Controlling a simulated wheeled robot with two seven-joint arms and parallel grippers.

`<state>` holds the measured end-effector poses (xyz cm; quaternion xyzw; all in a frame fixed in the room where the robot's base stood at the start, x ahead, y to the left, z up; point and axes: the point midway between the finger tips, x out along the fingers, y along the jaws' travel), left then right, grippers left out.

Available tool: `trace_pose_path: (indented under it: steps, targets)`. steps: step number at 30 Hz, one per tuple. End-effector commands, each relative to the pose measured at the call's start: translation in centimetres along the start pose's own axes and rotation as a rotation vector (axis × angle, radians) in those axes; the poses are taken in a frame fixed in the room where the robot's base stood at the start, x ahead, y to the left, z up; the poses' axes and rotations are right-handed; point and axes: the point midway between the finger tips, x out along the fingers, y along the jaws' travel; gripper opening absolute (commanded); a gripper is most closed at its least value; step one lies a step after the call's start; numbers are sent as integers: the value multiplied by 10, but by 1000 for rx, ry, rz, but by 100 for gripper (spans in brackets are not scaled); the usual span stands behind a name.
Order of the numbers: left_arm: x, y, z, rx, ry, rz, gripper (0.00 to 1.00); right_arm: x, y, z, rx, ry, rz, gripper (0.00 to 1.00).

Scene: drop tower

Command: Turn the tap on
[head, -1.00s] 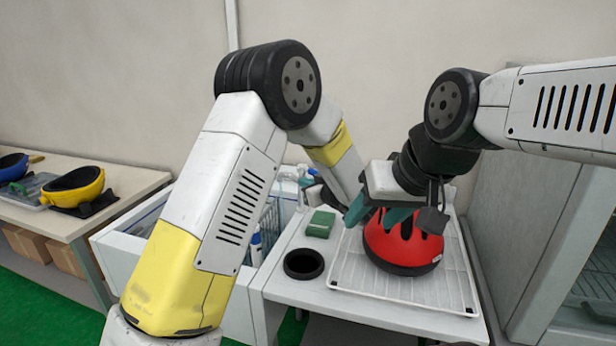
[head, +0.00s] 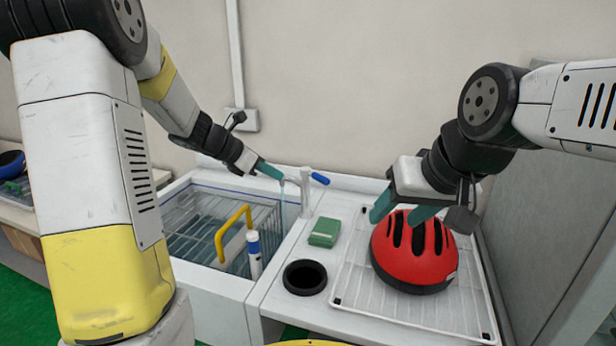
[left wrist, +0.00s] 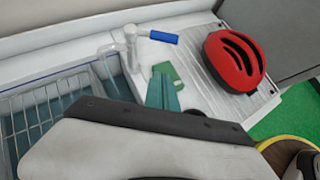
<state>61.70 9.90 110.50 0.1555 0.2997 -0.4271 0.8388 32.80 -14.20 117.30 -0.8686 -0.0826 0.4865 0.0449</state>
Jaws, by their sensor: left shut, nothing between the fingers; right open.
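The tap (head: 306,195) is a white upright post with a spout to the left, at the back edge of the sink. Its blue lever (head: 320,178) points to the right; the lever also shows in the left wrist view (left wrist: 163,37). A thin pale blue streak (head: 283,208) below the spout looks like running water. My left gripper (head: 278,173) is shut and empty, close to the spout in the head view; I cannot tell whether it touches. Its teal fingers (left wrist: 163,92) are together in the wrist view. My right gripper (head: 401,211) is open above the red helmet (head: 412,258).
The sink (head: 190,290) holds a wire basket (head: 195,225), a yellow-handled brush and a white bottle (head: 254,258). A green sponge (head: 325,230) and a black ring (head: 304,278) lie on the counter. The helmet rests on a white rack (head: 352,290).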

Motion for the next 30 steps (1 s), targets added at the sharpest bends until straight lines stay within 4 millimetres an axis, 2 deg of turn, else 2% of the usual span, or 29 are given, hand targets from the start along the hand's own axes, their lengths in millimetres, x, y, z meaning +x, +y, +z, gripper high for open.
trace_pose_path:
  steps: [5, 17, 18, 24, 30]
  targets:
    - [18, -2, 0, -7, -1, -9, 0, 0, 0, 0, 0, 0, 0, 53]
    - [102, -3, 0, -4, 1, -9, 0, 0, 0, 0, 0, 0, 0, 53]
    - [106, -3, 7, 0, -2, -7, 0, 0, 0, 0, 0, 0, 0, 53]
    - [120, -2, 26, -1, -1, -5, 0, 0, 0, 0, 0, 0, 0, 53]
    - [125, -2, 32, -2, -1, -5, 0, 0, 0, 0, 0, 0, 0, 53]
